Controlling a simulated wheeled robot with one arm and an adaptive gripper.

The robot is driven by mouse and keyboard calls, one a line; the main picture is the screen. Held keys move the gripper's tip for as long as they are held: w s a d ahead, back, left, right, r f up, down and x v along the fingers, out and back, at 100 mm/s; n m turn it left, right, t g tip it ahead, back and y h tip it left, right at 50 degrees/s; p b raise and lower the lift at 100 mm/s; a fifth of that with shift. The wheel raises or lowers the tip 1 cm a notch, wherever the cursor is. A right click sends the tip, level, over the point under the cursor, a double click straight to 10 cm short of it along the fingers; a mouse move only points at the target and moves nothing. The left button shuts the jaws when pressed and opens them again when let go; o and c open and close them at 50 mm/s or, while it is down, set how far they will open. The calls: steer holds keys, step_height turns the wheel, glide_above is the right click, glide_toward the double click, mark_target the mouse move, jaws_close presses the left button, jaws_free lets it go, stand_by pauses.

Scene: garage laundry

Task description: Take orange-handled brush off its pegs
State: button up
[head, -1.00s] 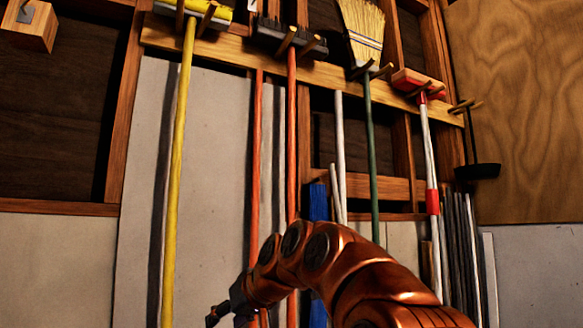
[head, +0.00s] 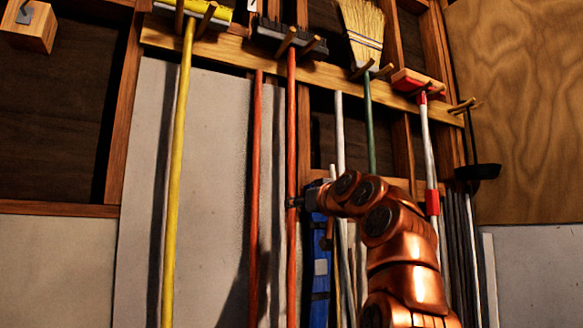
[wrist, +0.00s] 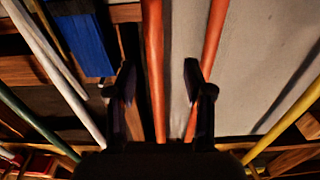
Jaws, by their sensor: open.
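The brush has a dark head (head: 275,32) resting on wooden pegs (head: 287,41), with its long orange handle (head: 291,130) hanging straight down. My gripper (head: 292,202) is at the handle's middle height and overlaps it in the head view. In the wrist view my open gripper (wrist: 160,85) has the orange handle (wrist: 154,60) showing between its fingers, nearer the left one. I cannot tell whether the handle is inside the jaws or just beyond them. A second orange pole (head: 256,180) stands to the left; it passes by the right finger in the wrist view (wrist: 215,35).
A yellow-handled broom (head: 178,150) hangs left, a green-handled straw broom (head: 369,130) and a red-and-white pole (head: 427,150) right. A blue object (head: 319,265) stands close right of the brush handle, beside pale poles (head: 341,130). Grey panel (head: 215,150) lies behind.

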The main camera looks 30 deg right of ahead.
mark_target(291, 218)
steer(key=w+d+p, duration=0.1)
steer(key=w+p, duration=0.2)
steer(key=w, duration=0.4)
steer(key=shift+d+p, duration=0.15)
steer(key=shift+p, duration=0.2)
steer(key=shift+c, duration=0.5)
jaws_close()
